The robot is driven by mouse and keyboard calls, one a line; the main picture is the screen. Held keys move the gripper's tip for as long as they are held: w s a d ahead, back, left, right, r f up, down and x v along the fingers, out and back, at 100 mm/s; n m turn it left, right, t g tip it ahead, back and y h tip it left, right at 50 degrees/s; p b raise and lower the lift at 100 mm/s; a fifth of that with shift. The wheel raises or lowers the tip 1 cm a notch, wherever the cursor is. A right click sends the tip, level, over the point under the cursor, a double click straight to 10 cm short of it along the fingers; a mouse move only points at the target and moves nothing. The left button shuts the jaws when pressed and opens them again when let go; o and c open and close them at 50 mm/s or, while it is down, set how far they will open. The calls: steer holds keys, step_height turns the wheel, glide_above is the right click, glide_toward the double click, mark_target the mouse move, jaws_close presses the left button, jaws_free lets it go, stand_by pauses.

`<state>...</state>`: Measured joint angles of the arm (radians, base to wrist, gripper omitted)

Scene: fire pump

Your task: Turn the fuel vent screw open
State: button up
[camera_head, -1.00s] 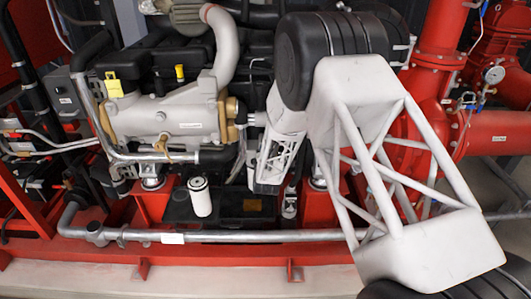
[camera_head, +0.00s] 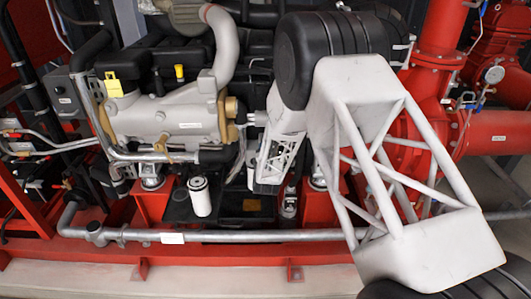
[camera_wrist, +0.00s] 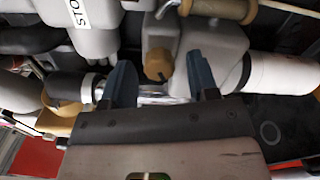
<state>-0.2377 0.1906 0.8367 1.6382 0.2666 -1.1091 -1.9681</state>
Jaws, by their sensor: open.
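A small brown-gold knob, which looks like the fuel vent screw (camera_wrist: 158,65), sits on a grey housing in the upper middle of the wrist view. My gripper (camera_wrist: 161,76) is open, with one blue finger to the left of the screw and the other to its right. A gap shows on both sides, and I see no contact. Whether the fingertips reach the screw's depth is unclear. In the head view, my gripper (camera_head: 247,120) is small at the right end of the grey engine block, and I cannot make out the screw there.
A white cylinder (camera_wrist: 285,72) lies right of the right finger, and a tan bar (camera_wrist: 218,9) crosses above. A brown fitting (camera_wrist: 60,118) is at left. In the head view, a white filter (camera_head: 200,196) stands below the engine, above a grey pipe (camera_head: 220,237).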

steer(key=s, duration=0.7)
steer(key=shift+s, duration=0.35)
steer(key=shift+r, duration=0.1)
stand_by(0.4)
steer(key=s+d+r+m+g+y, duration=0.1)
steer(key=s+d+r+m+g, duration=0.35)
steer(key=s+r, duration=0.4)
steer(key=s+d+r+m+g, duration=0.35)
steer(key=s+r+m, duration=0.25)
steer(key=r, duration=0.6)
steer(key=s+d+r+m+g, duration=0.2)
steer(key=s+d+m, duration=0.1)
steer(key=s, duration=0.8)
steer(key=s+d+r+m+g, duration=0.3)
steer(key=s+m, duration=0.1)
steer(key=s, duration=0.8)
steer(key=s+d+r+m+g+h, duration=0.1)
steer(key=s+d+r+m+g, duration=0.1)
steer(key=s, duration=0.9)
steer(key=shift+s+d+r+m, duration=0.35)
steer(key=shift+d+m, duration=0.2)
steer(key=shift+m, duration=0.4)
